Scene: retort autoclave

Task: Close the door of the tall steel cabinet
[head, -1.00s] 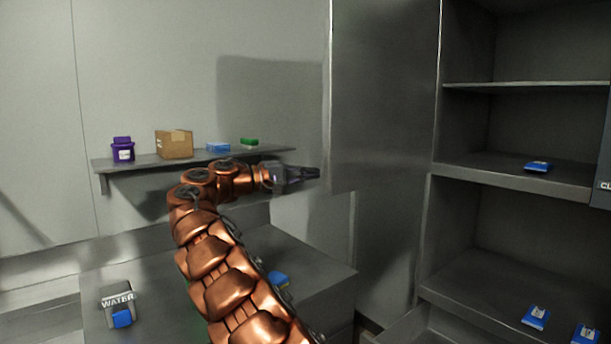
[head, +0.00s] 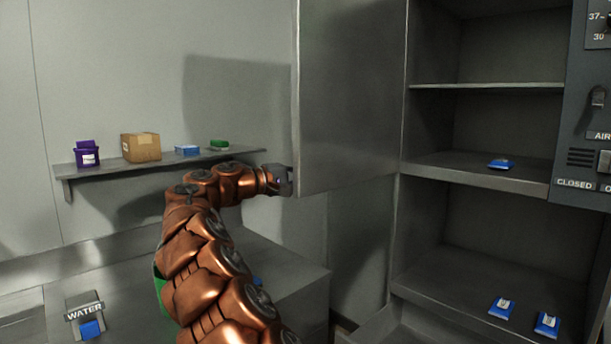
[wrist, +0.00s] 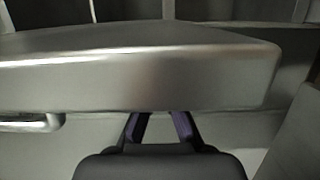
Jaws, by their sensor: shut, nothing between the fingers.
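The tall steel cabinet (head: 487,172) stands at the right of the head view with its shelves exposed. Its upper door (head: 350,95) stands open, swung out to the left of the shelves. My gripper (head: 287,182) is at the lower left edge of the door, and its fingertips are hidden behind the door there. In the wrist view the door (wrist: 140,75) spans the frame as a broad grey panel edge. The fingers of my gripper (wrist: 160,118) are shut and empty and reach to or under that edge; I cannot tell whether they touch it.
A wall shelf (head: 120,176) holds a purple tub (head: 87,154), a cardboard box (head: 141,147) and small blue and green packs. Blue packs (head: 502,307) lie inside the cabinet. A control panel (head: 585,110) is at the right. A grey counter with a WATER label (head: 85,312) is below.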

